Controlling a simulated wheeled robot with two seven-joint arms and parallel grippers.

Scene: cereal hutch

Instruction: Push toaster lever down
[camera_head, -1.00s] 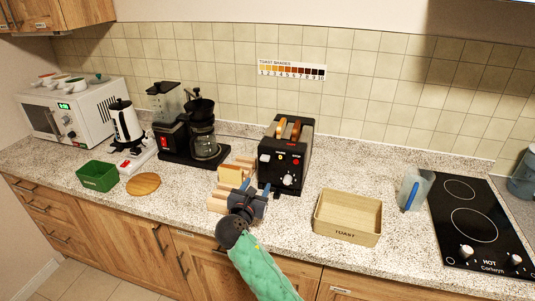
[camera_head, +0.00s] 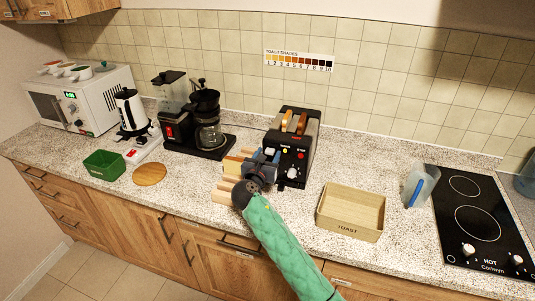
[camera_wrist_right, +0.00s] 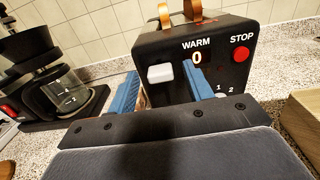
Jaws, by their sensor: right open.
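The black toaster (camera_head: 305,150) stands on the counter with two slices of bread (camera_head: 301,124) sticking up from its slots. In the right wrist view the toaster (camera_wrist_right: 220,82) shows its front, with WARM and STOP labels and a red button. Its white lever (camera_wrist_right: 160,74) is at the front's left side, high up. My right gripper (camera_head: 268,160) is open and empty, close in front of the toaster's left front. In the wrist view its blue fingers (camera_wrist_right: 160,70) stand either side of the lever; I cannot tell whether they touch it. My left gripper is out of view.
A wooden rack (camera_head: 228,190) lies under and beside my right gripper. The coffee maker (camera_head: 205,125) stands left of the toaster. Counter between box and toaster is clear.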

